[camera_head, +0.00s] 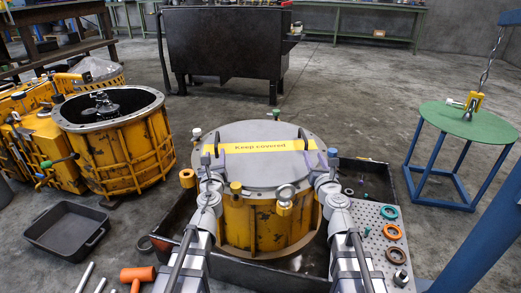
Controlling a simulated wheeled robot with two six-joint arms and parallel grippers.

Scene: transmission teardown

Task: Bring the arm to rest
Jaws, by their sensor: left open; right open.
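My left gripper (214,156) is over the left part of a round grey cover (262,136), and its jaws are open. My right gripper (308,150) is over the right part of the cover, also open. The cover lies on a yellow round housing (262,222) and bears a yellow strip reading "Keep covered" (262,158). Both arms reach up from the bottom edge, on either side of the housing. The fingertips are small, and I cannot tell whether they touch the cover or the strip.
The housing stands in a dark tray (225,270). At right are a perforated plate (378,215) with rings and a green-topped stand (468,120) below a hanging hook (474,103). At left are another yellow housing (125,150), a black bin (65,230) and an orange mallet (138,275).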

